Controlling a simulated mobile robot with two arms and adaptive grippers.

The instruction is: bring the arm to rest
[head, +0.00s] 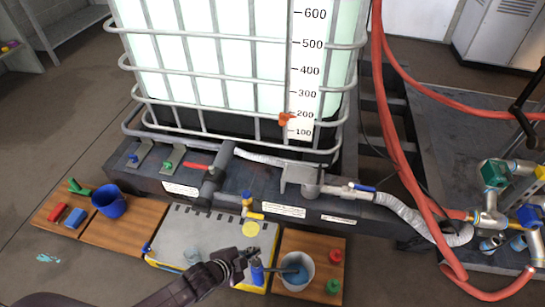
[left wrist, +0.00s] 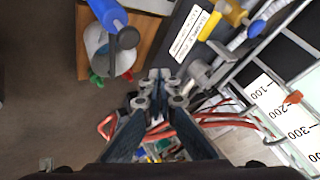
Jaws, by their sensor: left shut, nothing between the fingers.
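My left arm reaches in from the bottom left of the head view. Its left gripper (head: 254,255) is over the front right part of the grey panel (head: 185,228), near the white bucket with blue inside (head: 309,266). In the left wrist view the fingers of the left gripper (left wrist: 157,76) meet at their tips, shut and empty. The white bucket (left wrist: 97,42) shows there at the upper left, apart from the fingers, with a blue cylindrical part (left wrist: 108,14) partly in front of it. My right gripper is in neither view.
A large caged tank (head: 235,55) stands behind on a dark base (head: 150,185). Wooden boards hold a blue bucket (head: 108,200), a red block (head: 57,212) and a red knob (head: 336,256). Red hoses (head: 388,130) and pipe valves (head: 493,175) crowd the right. Floor is open at left.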

